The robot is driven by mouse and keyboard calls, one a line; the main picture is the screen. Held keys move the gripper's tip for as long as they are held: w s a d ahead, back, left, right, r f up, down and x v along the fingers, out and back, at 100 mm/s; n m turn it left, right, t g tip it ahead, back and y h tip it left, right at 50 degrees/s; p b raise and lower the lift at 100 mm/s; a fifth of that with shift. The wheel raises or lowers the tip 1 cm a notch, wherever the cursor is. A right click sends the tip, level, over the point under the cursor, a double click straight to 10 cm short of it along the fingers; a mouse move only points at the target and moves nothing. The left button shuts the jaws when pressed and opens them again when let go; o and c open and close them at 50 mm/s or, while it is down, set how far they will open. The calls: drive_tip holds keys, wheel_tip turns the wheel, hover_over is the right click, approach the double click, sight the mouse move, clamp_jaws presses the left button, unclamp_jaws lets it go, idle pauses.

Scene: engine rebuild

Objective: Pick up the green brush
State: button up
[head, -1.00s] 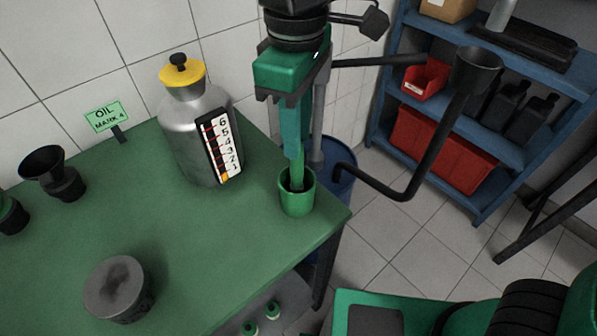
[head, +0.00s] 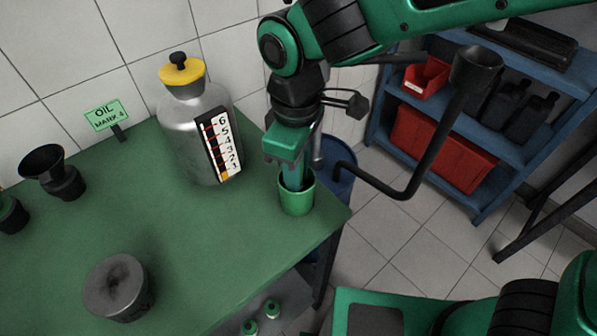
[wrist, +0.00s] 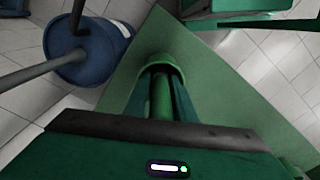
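A green cup (head: 296,197) stands on the green table near its right corner. The green brush (wrist: 161,97) stands in the cup, its handle upward; in the head view my gripper mostly hides it. My gripper (head: 295,177) points down with its fingertips at the cup's mouth. In the wrist view my gripper (wrist: 161,76) has one finger on each side of the brush handle, with dark gaps between, so it looks open around the handle. The cup (wrist: 160,64) shows there just beyond the fingertips.
A metal oil jug (head: 190,130) with a yellow top stands left of the cup. A black funnel (head: 57,174), an oil sign (head: 107,117) and a round grey part (head: 118,288) are also on the table. A blue barrel (head: 338,180) stands behind the corner. A blue shelf (head: 480,150) is at right.

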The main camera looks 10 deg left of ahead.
clamp_jaws()
wheel_tip(320, 180, up, 10)
idle(0.6)
